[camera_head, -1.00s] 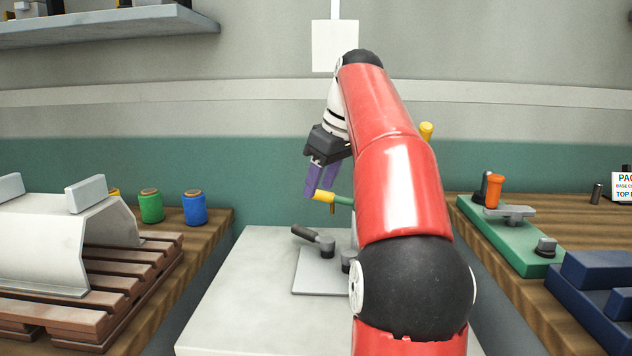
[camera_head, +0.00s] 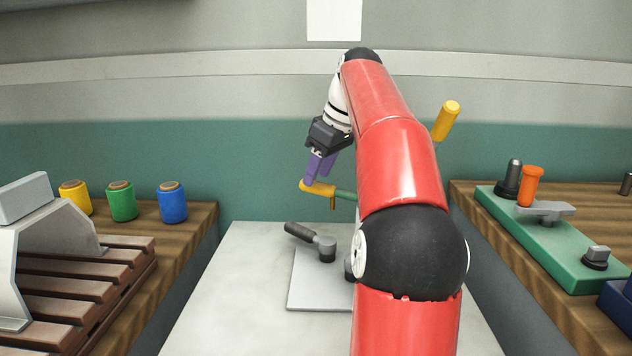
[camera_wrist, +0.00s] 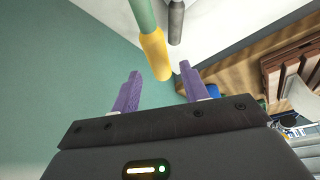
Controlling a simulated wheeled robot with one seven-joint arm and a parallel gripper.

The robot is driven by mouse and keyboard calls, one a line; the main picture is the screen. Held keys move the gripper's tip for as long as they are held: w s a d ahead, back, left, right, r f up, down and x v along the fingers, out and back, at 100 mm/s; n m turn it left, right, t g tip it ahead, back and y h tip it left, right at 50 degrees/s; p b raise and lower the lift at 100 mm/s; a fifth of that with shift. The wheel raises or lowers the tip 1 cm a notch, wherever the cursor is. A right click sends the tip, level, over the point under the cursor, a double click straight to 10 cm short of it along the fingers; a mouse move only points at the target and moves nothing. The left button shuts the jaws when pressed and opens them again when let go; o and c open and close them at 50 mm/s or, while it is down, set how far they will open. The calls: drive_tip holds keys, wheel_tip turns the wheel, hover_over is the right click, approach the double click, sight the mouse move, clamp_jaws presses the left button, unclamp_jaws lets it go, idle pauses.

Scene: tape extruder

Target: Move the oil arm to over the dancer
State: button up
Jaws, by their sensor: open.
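The oil arm is a green rod with a yellow end (camera_head: 318,188), reaching left from behind my red arm above the white bench. In the wrist view the yellow end (camera_wrist: 155,55) lies ahead of the gap between my fingers. My gripper (camera_head: 316,177) has two purple fingers, apart and empty, pointing down close to the yellow end. It also shows in the wrist view (camera_wrist: 160,80). A lever with a black handle (camera_head: 302,233) sits on a grey plate (camera_head: 310,290) below. I cannot tell which part is the dancer. My arm hides the rest of the mechanism.
Yellow, green (camera_head: 122,202) and blue (camera_head: 172,203) spools stand on the left wooden bench beside a slatted brown rack (camera_head: 90,285). A green fixture (camera_head: 550,245) with an orange knob is on the right. A yellow handle (camera_head: 446,120) rises behind my arm.

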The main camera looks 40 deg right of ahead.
drive_tip(key=shift+x, duration=1.1)
drive_tip(key=shift+c, duration=0.3)
clamp_jaws()
